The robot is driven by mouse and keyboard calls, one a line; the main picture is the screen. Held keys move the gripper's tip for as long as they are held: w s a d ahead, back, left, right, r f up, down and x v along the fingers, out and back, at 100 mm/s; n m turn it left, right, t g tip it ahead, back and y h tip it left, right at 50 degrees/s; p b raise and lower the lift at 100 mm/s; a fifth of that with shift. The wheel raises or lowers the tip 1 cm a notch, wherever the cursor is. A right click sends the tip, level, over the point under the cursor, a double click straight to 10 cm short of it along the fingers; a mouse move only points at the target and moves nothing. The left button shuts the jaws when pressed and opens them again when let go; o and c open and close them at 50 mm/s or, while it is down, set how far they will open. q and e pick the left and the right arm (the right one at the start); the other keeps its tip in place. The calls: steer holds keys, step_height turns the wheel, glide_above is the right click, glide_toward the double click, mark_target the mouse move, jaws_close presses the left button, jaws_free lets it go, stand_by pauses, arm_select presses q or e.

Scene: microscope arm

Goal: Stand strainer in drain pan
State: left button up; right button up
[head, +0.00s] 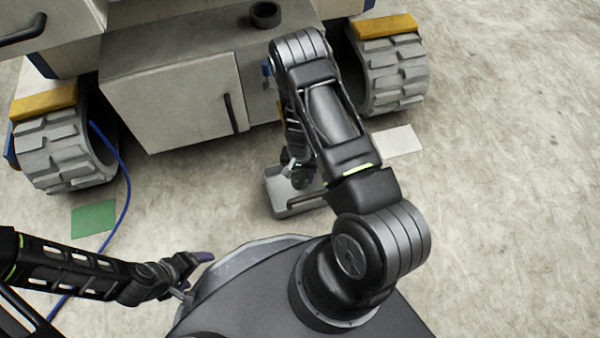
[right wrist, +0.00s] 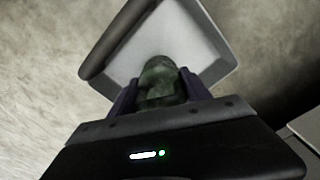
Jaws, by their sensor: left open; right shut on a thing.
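The strainer, a dark green mottled rounded piece (right wrist: 158,72), is between the two purple fingers of my right gripper (right wrist: 161,92) in the right wrist view. In the head view my right gripper (head: 298,171) is mostly behind my right arm, and a bit of the green strainer (head: 302,178) shows there. The drain pan (head: 297,206) is a shallow grey tray on the floor under the right gripper; its pale inside shows behind the strainer in the right wrist view (right wrist: 200,40). I cannot tell whether the strainer touches the pan. My left gripper (head: 196,274) is open and empty, far left of the pan.
A large grey vehicle (head: 170,85) with chunky wheels (head: 65,145) stands behind the pan. A dark ring (head: 265,14) lies on it. A blue cable (head: 124,190) crosses the floor by a green sheet (head: 93,219). A white sheet (head: 402,141) lies right. Floor at right is clear.

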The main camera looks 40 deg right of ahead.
arm_select(q)
steer(key=shift+w+f+b, duration=0.15)
steer(key=shift+f+b, duration=0.45)
steer(key=shift+f, duration=0.15)
steer(key=shift+w+f+b, duration=0.15)
steer(key=shift+f+b, duration=0.45)
steer(key=shift+f, duration=0.15)
arm_select(e)
steer(key=shift+f, duration=2.05)
arm_select(q)
steer(key=shift+f+b, duration=0.4)
steer(key=shift+f, duration=0.05)
arm_select(e)
steer(key=shift+f, duration=0.45)
steer(key=o, duration=1.7)
steer(key=shift+c, duration=0.2)
steer(key=shift+r, duration=0.25)
step_height(320, 180, up, 7)
steer(key=p, duration=0.3)
steer(key=shift+r+p, duration=0.15)
steer(key=shift+p, duration=0.25)
arm_select(q)
steer(key=r, duration=0.3)
steer(key=shift+s+r, duration=0.25)
steer(key=shift+r, duration=0.05)
